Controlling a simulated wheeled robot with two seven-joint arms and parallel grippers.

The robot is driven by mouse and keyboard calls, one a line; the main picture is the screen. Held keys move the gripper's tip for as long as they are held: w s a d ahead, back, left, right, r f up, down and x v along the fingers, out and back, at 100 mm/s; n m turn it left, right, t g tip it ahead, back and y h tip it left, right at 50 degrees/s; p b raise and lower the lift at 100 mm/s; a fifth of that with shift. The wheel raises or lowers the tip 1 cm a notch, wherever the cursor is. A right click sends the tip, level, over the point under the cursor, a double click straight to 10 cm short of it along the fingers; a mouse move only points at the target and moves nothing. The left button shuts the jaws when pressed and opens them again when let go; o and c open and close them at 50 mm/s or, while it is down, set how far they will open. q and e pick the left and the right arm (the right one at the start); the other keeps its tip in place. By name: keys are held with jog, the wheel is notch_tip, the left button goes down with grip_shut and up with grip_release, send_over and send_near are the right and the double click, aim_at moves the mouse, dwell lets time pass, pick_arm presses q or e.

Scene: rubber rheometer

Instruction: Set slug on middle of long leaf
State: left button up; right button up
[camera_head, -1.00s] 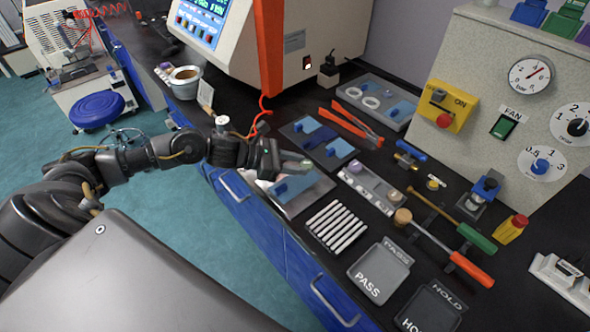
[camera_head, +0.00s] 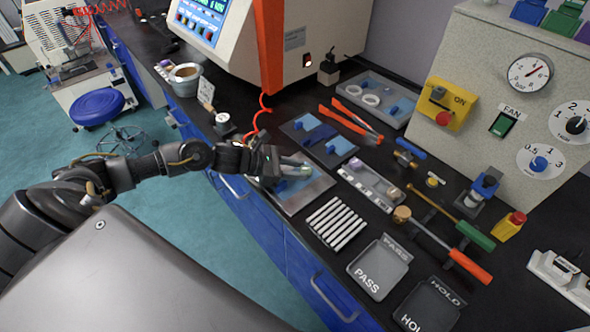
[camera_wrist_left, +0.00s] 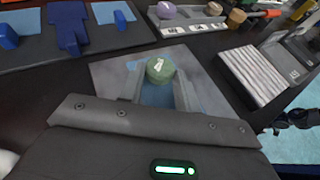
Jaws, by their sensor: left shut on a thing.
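A round green slug (camera_wrist_left: 160,70) with a pale mark on top is between the fingertips of my left gripper (camera_wrist_left: 161,82) in the wrist view. That gripper is shut on it. In the head view my left gripper (camera_head: 292,165) is over a grey metal plate (camera_head: 315,187). A light blue sheet (camera_wrist_left: 208,94), which looks like the long leaf, lies on this plate; the gripper and slug hide part of it. I cannot tell whether the slug touches the sheet. My right gripper is not in view.
A dark board (camera_head: 297,124) with blue pieces lies behind the plate. A grey tray (camera_head: 366,184) with slugs is to the right. White strips (camera_head: 337,224) and the PASS tray (camera_head: 379,270) lie nearer. An orange-framed machine (camera_head: 270,45) stands at the back.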

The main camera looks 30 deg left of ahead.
pick_arm(q)
jog(key=o, duration=0.6)
jog(key=shift+s+f, duration=0.15)
jog(key=shift+f, duration=0.1)
jog(key=shift+o, duration=1.7)
jog(key=shift+f, duration=0.15)
jog(key=shift+r+p, duration=0.25)
jog(key=shift+p, duration=0.15)
jog(key=shift+r+p, duration=0.35)
jog(key=shift+p, duration=0.15)
jog(key=shift+s+a+f+b, duration=0.15)
jog(key=shift+s+a+b, duration=0.35)
jog(key=shift+a+b, duration=0.2)
jog(key=v, duration=0.4)
jog(key=shift+b, duration=0.4)
jog(key=v, duration=0.6)
jog(key=shift+w+d+r+b, duration=0.1)
jog(key=shift+w+r+b, duration=0.1)
jog(key=shift+r+b, duration=0.2)
jog(key=shift+s+r, duration=0.1)
jog(key=shift+r, duration=0.05)
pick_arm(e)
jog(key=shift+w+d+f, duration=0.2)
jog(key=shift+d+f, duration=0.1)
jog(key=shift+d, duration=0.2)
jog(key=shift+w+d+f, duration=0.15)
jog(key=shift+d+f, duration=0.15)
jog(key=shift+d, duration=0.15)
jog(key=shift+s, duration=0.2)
